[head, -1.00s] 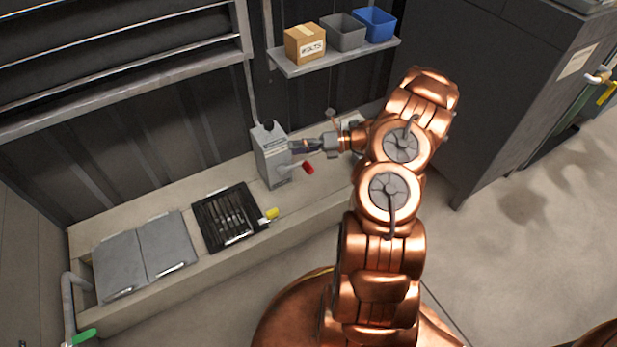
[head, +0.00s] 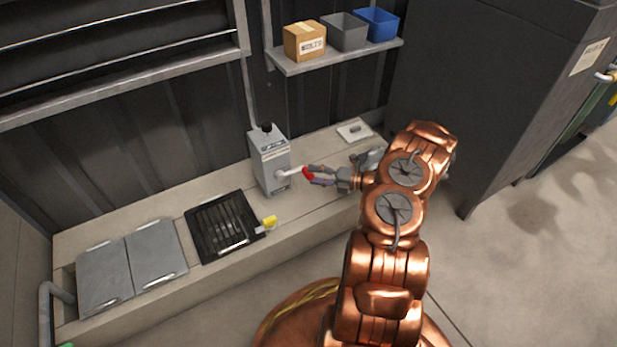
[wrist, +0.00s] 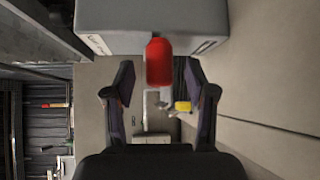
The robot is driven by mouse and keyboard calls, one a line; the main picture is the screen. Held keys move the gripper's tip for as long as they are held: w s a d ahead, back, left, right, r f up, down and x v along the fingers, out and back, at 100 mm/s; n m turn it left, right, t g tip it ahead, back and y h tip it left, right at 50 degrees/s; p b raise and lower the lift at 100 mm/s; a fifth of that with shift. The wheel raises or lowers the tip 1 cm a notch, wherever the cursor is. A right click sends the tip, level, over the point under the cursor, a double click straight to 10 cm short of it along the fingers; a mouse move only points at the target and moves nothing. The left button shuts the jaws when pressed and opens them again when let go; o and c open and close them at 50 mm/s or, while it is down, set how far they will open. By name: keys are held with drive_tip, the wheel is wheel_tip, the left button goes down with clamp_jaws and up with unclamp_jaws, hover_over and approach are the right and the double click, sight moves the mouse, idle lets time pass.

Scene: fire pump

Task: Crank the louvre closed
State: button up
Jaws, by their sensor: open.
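The louvre (head: 110,50) is at the upper left of the head view, with its long slats apart and dark gaps between them. A grey crank box (head: 270,160) stands on the ledge below and to the right of it. Its crank arm has a red handle (head: 308,174). The red handle also shows in the wrist view (wrist: 159,62), between and just beyond the fingers. My gripper (head: 312,175) is open at the handle, with its fingers on either side. Whether a finger touches it I cannot tell.
A black grated tray (head: 224,226) with a yellow-handled part (head: 270,221) and grey lidded panels (head: 131,262) lie along the ledge. A shelf (head: 340,56) holds a carton (head: 304,41) and two bins. A dark cabinet (head: 475,100) stands right.

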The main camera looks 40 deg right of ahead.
drive_tip(key=shift+b+x, duration=0.35)
drive_tip(key=shift+x, duration=0.95)
drive_tip(key=shift+c, duration=0.2)
clamp_jaws()
